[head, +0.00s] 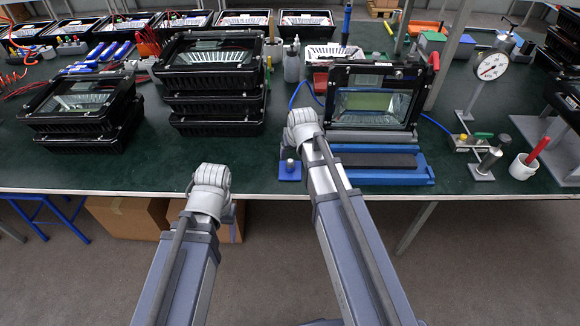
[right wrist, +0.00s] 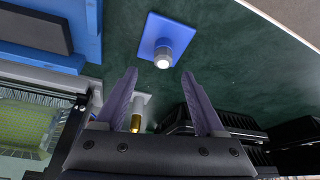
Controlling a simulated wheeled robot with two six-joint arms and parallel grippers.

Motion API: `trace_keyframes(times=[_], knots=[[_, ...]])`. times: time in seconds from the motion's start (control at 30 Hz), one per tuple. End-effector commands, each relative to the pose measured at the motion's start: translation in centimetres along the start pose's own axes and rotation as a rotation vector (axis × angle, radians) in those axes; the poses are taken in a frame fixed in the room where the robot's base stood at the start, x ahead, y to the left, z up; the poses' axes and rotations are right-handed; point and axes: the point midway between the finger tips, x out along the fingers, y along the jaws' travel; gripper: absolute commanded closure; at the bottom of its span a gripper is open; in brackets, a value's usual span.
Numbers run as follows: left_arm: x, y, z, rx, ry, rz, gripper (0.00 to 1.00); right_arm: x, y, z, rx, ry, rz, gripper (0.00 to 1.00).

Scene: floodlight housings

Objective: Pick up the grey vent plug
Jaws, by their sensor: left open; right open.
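The grey vent plug (right wrist: 163,57) stands on a small blue square plate (right wrist: 152,36) on the green bench. In the head view the plug (head: 290,166) is near the bench's front edge, left of a blue fixture (head: 385,177). My right gripper (right wrist: 158,76) is open and empty, its two fingers pointing toward the plug with a gap before it. In the head view my right wrist is just above and beyond the plug, and its fingers are hidden. My left gripper (head: 210,190) is in front of the bench edge, its fingers hidden by the wrist.
A floodlight housing (head: 372,103) stands behind the blue fixture. Stacked black housings (head: 213,90) are on the left of the bench. A dial gauge stand (head: 490,75) and a white cup (head: 523,167) are at right. The front-left bench strip is clear.

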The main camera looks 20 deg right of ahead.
Motion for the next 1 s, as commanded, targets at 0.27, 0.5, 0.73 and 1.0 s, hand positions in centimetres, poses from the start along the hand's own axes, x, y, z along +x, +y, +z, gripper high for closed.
trace_keyframes(times=[0.27,0.5,0.73,1.0], knots=[[1.6,0.1,-0.1,0.0,0.0,0.0,0.38,1.6,-0.2,0.3,0.0,0.0,0.0,0.29],[4.5,0.4,-0.3,0.0,0.0,0.0,0.38,4.7,-0.5,0.5,0.0,0.0,0.0,0.29],[4.8,0.5,-0.3,0.001,0.0,0.0,0.38,5.1,-0.5,0.4,0.0,0.0,0.0,0.29],[4.8,0.5,-0.3,0.001,0.0,0.001,0.38,5.0,-0.5,0.4,0.0,0.0,0.0,0.46]])
